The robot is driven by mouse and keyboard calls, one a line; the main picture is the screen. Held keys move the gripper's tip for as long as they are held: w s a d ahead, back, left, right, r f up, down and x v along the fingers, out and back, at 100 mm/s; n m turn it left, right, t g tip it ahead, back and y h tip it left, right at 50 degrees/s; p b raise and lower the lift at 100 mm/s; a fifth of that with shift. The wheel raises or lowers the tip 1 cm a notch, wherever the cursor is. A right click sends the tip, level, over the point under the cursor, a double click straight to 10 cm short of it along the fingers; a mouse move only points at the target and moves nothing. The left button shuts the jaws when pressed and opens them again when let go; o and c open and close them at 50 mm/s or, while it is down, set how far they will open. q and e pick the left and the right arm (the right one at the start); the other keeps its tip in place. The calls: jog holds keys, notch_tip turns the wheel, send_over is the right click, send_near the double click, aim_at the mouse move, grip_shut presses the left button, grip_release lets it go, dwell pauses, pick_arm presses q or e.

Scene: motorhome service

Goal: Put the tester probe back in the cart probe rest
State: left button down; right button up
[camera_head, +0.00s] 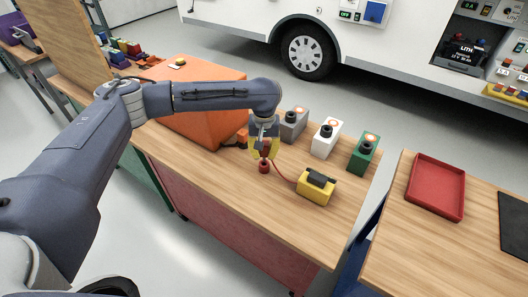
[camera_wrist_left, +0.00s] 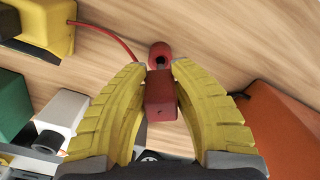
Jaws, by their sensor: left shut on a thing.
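My left gripper (camera_head: 264,152) is shut on the red tester probe, a small block between the yellow fingers in the left wrist view (camera_wrist_left: 161,97). A small red cylinder with a dark hole, which looks like the probe rest (camera_head: 264,167), stands on the wooden cart top just below the fingertips. It also shows just beyond the probe in the left wrist view (camera_wrist_left: 160,50). I cannot tell whether the probe touches it. The yellow tester (camera_head: 316,188) sits to the right, with a thin red cable running toward the gripper. My right gripper is not in view.
Grey (camera_head: 294,124), white (camera_head: 327,137) and green (camera_head: 363,153) boxes stand behind the tester. A large orange case (camera_head: 195,110) lies left of the gripper. A red tray (camera_head: 435,187) is on the right table. The cart's front right is clear.

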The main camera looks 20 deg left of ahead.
pick_arm(q)
jog(key=shift+f, duration=2.25)
jog(key=c, duration=1.1)
grip_release()
